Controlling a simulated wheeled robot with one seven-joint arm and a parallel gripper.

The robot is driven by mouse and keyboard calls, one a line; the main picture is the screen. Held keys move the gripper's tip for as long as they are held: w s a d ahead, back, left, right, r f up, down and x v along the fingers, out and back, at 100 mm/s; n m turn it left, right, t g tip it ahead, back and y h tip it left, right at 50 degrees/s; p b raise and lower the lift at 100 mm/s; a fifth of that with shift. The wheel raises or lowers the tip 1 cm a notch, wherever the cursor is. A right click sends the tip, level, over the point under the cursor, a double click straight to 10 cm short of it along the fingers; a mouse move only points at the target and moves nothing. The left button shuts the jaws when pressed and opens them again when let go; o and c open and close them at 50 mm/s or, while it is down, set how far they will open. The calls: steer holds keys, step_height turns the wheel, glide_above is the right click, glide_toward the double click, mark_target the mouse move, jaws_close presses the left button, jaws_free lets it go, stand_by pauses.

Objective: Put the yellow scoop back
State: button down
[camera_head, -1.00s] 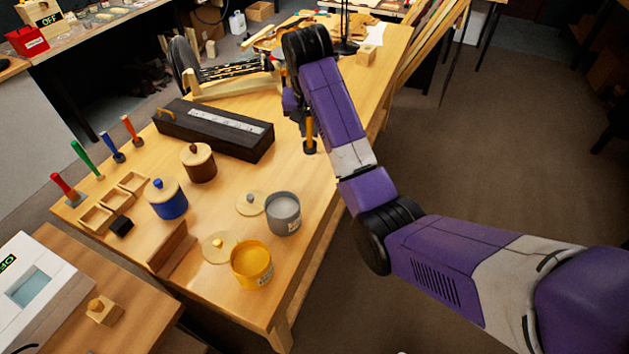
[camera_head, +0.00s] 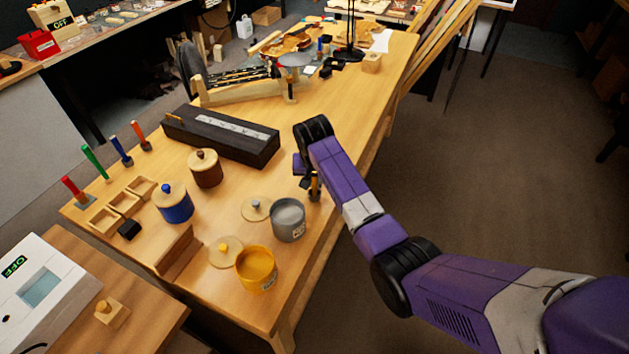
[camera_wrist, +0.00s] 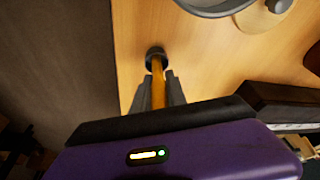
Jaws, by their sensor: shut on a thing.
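My gripper (camera_head: 308,182) is shut on the yellow scoop (camera_head: 316,187), just behind and right of the open grey canister (camera_head: 288,222). In the wrist view, the scoop's yellow handle (camera_wrist: 158,76) runs between the fingers (camera_wrist: 160,92) to a dark round end over the wooden table. I cannot tell whether that end touches the table. The open yellow canister (camera_head: 256,272) stands at the front, with its lid (camera_head: 225,252) beside it. Red (camera_head: 73,188), green (camera_head: 95,161), blue (camera_head: 121,149) and orange (camera_head: 140,134) handled tools stand upright at the table's left edge.
The grey canister's lid (camera_head: 256,208) lies beside it. Closed blue (camera_head: 174,206) and brown (camera_head: 205,172) canisters, small wooden trays (camera_head: 123,204) and a wooden block (camera_head: 178,254) stand leftward. A long dark box (camera_head: 222,140) lies behind. The table's right edge is close to my gripper.

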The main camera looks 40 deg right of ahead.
steer(key=shift+f, duration=0.15)
steer(key=shift+f, duration=0.15)
steer(key=c, duration=1.3)
jaws_free()
steer(key=shift+c, duration=0.2)
steer(key=shift+r, duration=0.3)
steer(key=v, duration=1.2)
steer(key=shift+b, duration=0.3)
steer(key=shift+f, duration=0.1)
